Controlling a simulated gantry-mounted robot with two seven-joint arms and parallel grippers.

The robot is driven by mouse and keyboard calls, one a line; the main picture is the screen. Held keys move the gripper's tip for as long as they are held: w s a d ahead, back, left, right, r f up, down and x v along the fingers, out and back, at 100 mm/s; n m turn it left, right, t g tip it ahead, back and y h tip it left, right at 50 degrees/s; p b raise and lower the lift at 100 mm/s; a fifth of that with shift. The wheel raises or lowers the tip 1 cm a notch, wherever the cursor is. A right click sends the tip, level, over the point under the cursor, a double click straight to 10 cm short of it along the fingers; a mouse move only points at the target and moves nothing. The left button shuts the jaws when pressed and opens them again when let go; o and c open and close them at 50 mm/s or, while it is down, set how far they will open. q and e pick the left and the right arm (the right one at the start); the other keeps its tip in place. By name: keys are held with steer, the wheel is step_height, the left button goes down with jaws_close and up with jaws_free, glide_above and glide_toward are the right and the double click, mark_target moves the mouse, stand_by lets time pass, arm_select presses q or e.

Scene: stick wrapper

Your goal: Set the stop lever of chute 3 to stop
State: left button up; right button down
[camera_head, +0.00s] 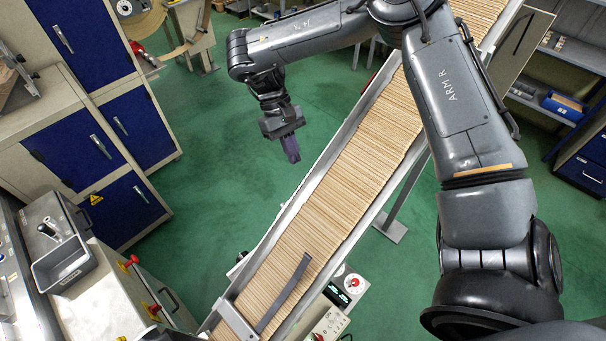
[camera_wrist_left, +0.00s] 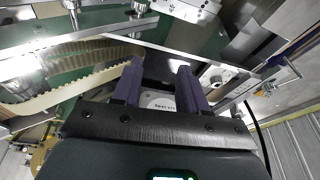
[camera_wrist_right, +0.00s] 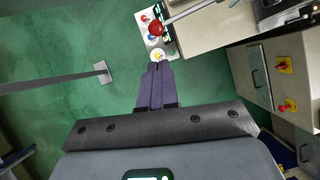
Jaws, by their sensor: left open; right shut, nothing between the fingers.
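My right gripper (camera_head: 291,153) hangs over the green floor, left of a sloping chute (camera_head: 345,165) full of wooden sticks. Its purple fingers are shut and empty in the right wrist view (camera_wrist_right: 157,68). No chute number is readable, so I cannot tell whether this is the stop lever of chute 3. My left gripper (camera_wrist_left: 158,72) is open, a white labelled part (camera_wrist_left: 160,101) showing between its fingers.
A dark curved strip (camera_head: 286,293) lies on the sticks low in the chute. Blue-door cabinets (camera_head: 95,150) and a grey bin (camera_head: 64,266) are at left. A toothed belt (camera_wrist_left: 85,82) shows beside my left gripper.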

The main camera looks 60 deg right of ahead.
arm_select(q)
step_height(320, 180, up, 3)
steer(key=shift+f+p, duration=0.1)
steer(key=shift+p, duration=1.1)
arm_select(e)
steer(key=s+a+f, duration=0.2)
steer(key=s+f, duration=0.2)
steer(key=shift+f, duration=0.4)
arm_select(q)
steer(key=f+b, duration=0.2)
steer(key=shift+w+d+f, duration=0.15)
steer(key=shift+d+f, duration=0.15)
arm_select(e)
steer(key=shift+s+a+f+n+t+y, duration=0.1)
steer(key=shift+s+f+n+t+y, duration=0.1)
steer(key=shift+f+y, duration=0.3)
steer(key=shift+s+f+n+t+y, duration=0.1)
steer(key=shift+f+t+y, duration=0.15)
steer(key=shift+y, duration=0.45)
arm_select(q)
steer(key=shift+b, duration=0.3)
arm_select(e)
steer(key=shift+f, duration=0.1)
